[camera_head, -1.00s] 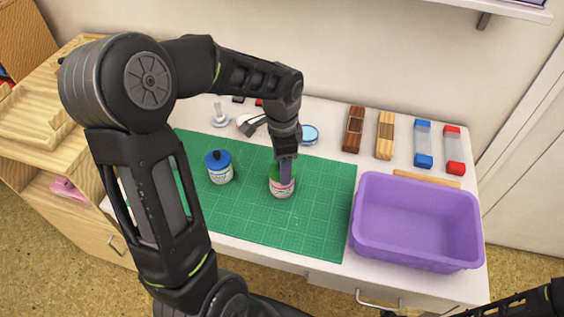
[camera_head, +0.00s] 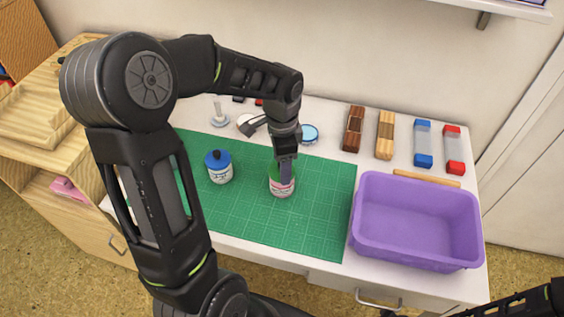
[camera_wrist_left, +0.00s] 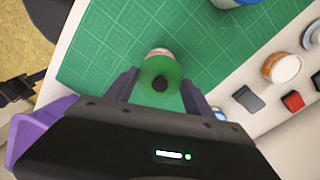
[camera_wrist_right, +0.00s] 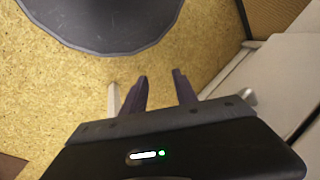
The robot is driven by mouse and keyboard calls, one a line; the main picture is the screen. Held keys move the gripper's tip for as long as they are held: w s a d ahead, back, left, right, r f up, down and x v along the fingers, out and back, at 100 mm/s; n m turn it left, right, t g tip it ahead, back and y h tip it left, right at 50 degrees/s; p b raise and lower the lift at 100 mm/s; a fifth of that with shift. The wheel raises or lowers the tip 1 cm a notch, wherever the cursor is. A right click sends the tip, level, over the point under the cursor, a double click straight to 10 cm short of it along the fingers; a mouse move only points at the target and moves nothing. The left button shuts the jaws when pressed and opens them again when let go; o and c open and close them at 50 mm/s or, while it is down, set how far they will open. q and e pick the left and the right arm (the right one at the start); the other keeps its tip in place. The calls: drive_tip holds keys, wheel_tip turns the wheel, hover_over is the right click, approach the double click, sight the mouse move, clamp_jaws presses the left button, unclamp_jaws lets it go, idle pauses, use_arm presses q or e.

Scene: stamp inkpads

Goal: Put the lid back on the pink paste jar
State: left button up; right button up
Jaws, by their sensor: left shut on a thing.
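The pink paste jar (camera_head: 281,188), white with a pink label, stands upright on the green cutting mat (camera_head: 320,215). A green lid with a dark knob (camera_wrist_left: 160,72) is at its mouth. In the left wrist view the jar (camera_wrist_left: 158,51) shows only partly behind the lid. My left gripper (camera_head: 286,176) points down over the jar and is shut on the green lid, one finger on each side. I cannot tell whether the lid is fully seated. My right gripper (camera_wrist_right: 162,84) is open and empty, above the floor.
A blue-lidded jar (camera_head: 219,168) stands on the mat to the left. A purple bin (camera_head: 416,260) is at the right. Wooden, blue and red blocks (camera_head: 423,145) stand along the back right. A light-blue round item (camera_head: 310,133) lies behind the mat. The mat's front right is clear.

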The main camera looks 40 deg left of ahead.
use_arm(q)
drive_tip(key=shift+f, duration=0.1)
idle(0.7)
drive_tip(key=o, duration=1.4)
drive_tip(key=shift+c, duration=0.2)
drive_tip(key=shift+o, duration=0.3)
drive_tip(key=shift+o, duration=1.1)
drive_tip(key=shift+r+p, duration=2.8)
drive_tip(key=shift+r, duration=0.75)
drive_tip(key=shift+c, duration=0.4)
clamp_jaws()
